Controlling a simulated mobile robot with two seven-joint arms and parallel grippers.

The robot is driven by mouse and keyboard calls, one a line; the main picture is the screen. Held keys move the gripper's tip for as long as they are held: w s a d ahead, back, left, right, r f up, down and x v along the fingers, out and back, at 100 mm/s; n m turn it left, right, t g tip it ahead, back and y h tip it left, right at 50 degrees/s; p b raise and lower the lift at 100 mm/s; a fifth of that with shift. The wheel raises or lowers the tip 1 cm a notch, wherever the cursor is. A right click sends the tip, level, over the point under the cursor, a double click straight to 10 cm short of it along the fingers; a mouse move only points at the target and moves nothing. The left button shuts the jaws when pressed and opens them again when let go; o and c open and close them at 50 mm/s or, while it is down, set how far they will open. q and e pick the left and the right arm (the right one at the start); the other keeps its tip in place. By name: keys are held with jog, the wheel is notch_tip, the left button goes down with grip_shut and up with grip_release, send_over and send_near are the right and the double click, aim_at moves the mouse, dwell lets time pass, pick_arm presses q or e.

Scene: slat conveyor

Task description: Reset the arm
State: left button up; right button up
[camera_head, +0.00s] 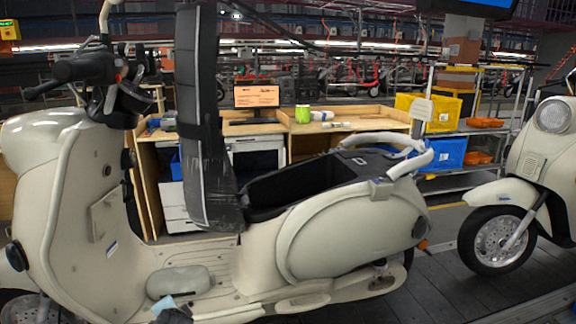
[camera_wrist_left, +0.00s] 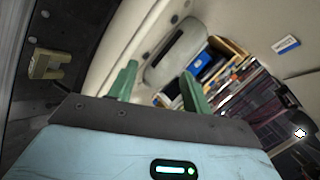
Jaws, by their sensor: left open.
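My left gripper (camera_wrist_left: 158,78) shows in the wrist view, its two green fingers apart with nothing between them. A grey oval pad (camera_wrist_left: 177,50) lies beyond the fingertips on a cream panel. A small light blue and dark part at the bottom edge of the head view looks like part of my left arm, below the scooter's footboard. The cream scooter (camera_head: 330,235) stands upright across the head view, with its black seat (camera_head: 200,120) tipped up and the storage bin (camera_head: 295,190) open. A grey oval pad (camera_head: 178,281) lies on its footboard. My right gripper is not in view.
A second scooter (camera_head: 500,225) stands at the right on the dark slat floor (camera_head: 450,290). Behind is a wooden workbench (camera_head: 350,116) with a monitor (camera_head: 256,96) and a green cup (camera_head: 302,114). A shelf holds yellow (camera_head: 440,110) and blue (camera_head: 445,154) crates.

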pick_arm(q)
jog(key=s+d+f+n+h, duration=0.2)
jog(key=s+d+f+h, duration=0.15)
jog(key=s+f, duration=1.15)
jog(key=s+d+n+h, duration=0.1)
jog(key=s+d+n, duration=0.1)
jog(key=s, duration=0.9)
jog(key=s+d+n+h, duration=0.2)
jog(key=s+d, duration=0.1)
jog(key=s, duration=0.9)
jog(key=shift+s+d+n, duration=0.25)
jog(key=shift+n, duration=0.05)
jog(key=shift+r, duration=0.1)
